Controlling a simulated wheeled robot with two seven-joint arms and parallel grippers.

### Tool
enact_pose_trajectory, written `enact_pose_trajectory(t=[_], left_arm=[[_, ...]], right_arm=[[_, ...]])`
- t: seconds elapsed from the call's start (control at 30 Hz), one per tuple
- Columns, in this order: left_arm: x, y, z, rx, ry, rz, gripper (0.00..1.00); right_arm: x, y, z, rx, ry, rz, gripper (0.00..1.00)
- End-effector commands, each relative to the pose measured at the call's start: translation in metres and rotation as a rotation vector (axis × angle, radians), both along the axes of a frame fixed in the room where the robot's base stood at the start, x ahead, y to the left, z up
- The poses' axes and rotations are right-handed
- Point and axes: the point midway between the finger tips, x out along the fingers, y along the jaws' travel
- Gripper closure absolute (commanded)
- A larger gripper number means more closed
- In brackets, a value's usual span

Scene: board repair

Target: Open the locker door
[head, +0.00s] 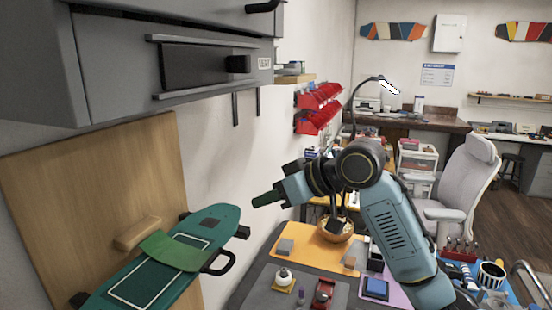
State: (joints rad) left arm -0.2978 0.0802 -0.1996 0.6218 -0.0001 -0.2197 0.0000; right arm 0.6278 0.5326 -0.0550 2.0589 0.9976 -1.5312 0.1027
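A grey wall locker (112,55) fills the upper left of the head view. Its front has a dark panel (195,70) between two horizontal rails, with a black block-shaped knob (238,64) near the right end and a small white label beside it. A black handle (262,6) shows above, at the top edge. The front looks closed. My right gripper (268,199) points left, lower than the locker and apart from it. Its dark fingers are seen side-on, so I cannot tell their gap; nothing held is visible. My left gripper is not in view.
A green skateboard deck (170,262) leans below the locker near a wooden panel (95,185). A workbench with an orange mat (312,246), a bowl and small parts lies below my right arm. Red bins (318,97) hang on the wall. A grey chair (465,185) stands right.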

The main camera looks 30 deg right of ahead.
Motion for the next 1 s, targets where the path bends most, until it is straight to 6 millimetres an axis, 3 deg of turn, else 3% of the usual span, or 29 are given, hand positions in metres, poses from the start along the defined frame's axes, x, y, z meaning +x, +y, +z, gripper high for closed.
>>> enact_pose_trajectory(t=[0.03,0.13,0.23,0.4,0.5,0.6,0.73,0.87,1.0], left_arm=[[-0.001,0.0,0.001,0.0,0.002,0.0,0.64],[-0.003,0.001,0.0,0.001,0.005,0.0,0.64],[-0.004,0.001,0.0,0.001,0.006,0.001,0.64],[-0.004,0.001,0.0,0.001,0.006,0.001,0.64],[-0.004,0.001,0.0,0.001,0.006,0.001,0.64],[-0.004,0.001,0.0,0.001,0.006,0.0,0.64],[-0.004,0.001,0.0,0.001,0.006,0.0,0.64],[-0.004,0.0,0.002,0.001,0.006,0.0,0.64],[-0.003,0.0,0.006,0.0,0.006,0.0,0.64]], right_arm=[[0.0,-0.006,0.044,0.008,-0.055,0.021,0.75],[-0.005,-0.017,0.115,0.058,-0.133,0.064,0.75],[-0.022,-0.029,0.186,0.11,-0.214,0.109,0.75],[-0.076,-0.048,0.295,0.19,-0.351,0.197,0.75],[-0.113,-0.059,0.342,0.228,-0.418,0.247,0.75],[-0.144,-0.066,0.373,0.254,-0.468,0.288,0.75],[-0.168,-0.071,0.393,0.272,-0.504,0.32,0.75],[-0.171,-0.067,0.399,0.277,-0.511,0.331,0.75],[-0.159,-0.051,0.399,0.278,-0.51,0.333,0.75]])
